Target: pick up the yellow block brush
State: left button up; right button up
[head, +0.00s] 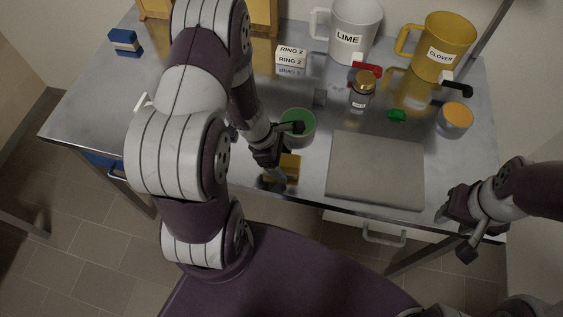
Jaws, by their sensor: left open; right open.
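The yellow block brush (291,165) lies near the front edge of the steel table (230,187), left of the grey board. My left gripper (286,152) is open right at the brush, with one finger over the green-filled cup and the other overlapping the brush. Part of the brush is hidden by that gripper. I cannot tell whether the finger touches it. My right gripper (455,235) is open and empty off the front right edge of the table.
A cup with green contents (304,140) stands just behind the brush. A flat grey board (375,170) lies to its right. A brown jar (361,95), a LIME jug (354,25), a CLOVER jug (440,45) and an orange-topped cup (455,120) stand further back. A blue block brush (125,42) lies at far left.

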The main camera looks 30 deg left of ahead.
aim_at(287, 159)
pick_arm(q)
jog(key=shift+f, duration=0.1)
jog(key=c, duration=1.1)
jog(key=shift+r+p, duration=0.35)
jog(key=shift+r, duration=0.45)
notch_tip(287, 159, up, 3)
jog(key=shift+r, duration=0.1)
jog(key=s+d+r, duration=0.4)
jog(key=s+d, duration=0.1)
jog(key=s+d+r, duration=0.2)
jog(key=s+d, duration=0.1)
jog(key=shift+s+d+r, duration=0.15)
jog(key=shift+r, duration=0.25)
jog(key=o, duration=0.6)
jog(key=shift+c, duration=0.2)
jog(key=c, duration=0.4)
